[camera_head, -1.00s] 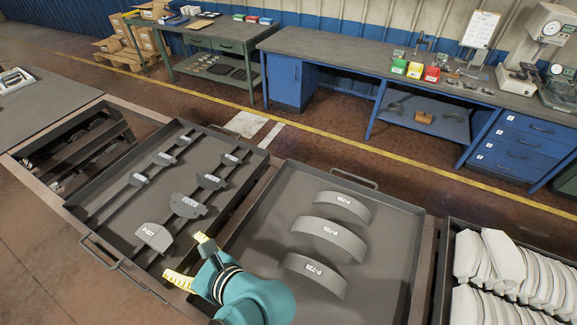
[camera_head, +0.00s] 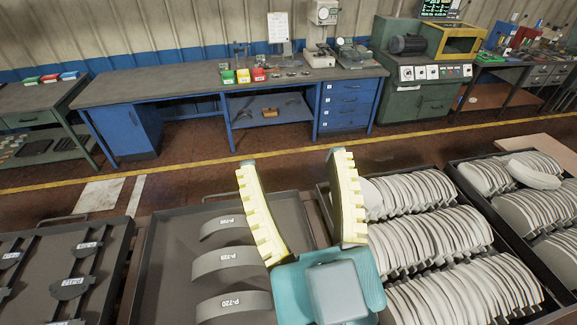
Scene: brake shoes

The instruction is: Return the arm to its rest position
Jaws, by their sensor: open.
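My gripper (camera_head: 293,162) is in the lower middle of the head view, with its two yellow toothed fingers spread apart and pointing up in the picture. Nothing is between the fingers. It is over the boundary between the tray (camera_head: 165,262) of labelled brake shoes and the crate (camera_head: 324,212) of pale brake shoes to its right. Labelled grey brake shoes (camera_head: 225,260) lie in the tray to the left of my gripper. The gripper hides part of the tray's right side and the crate's left part.
Another tray (camera_head: 105,262) with labelled shoes in rows is at the far left. A second crate (camera_head: 455,170) of pale shoes is at the right, with one shoe (camera_head: 530,174) lying on top. A blue workbench (camera_head: 180,88) and green machine (camera_head: 420,100) stand behind a floor aisle.

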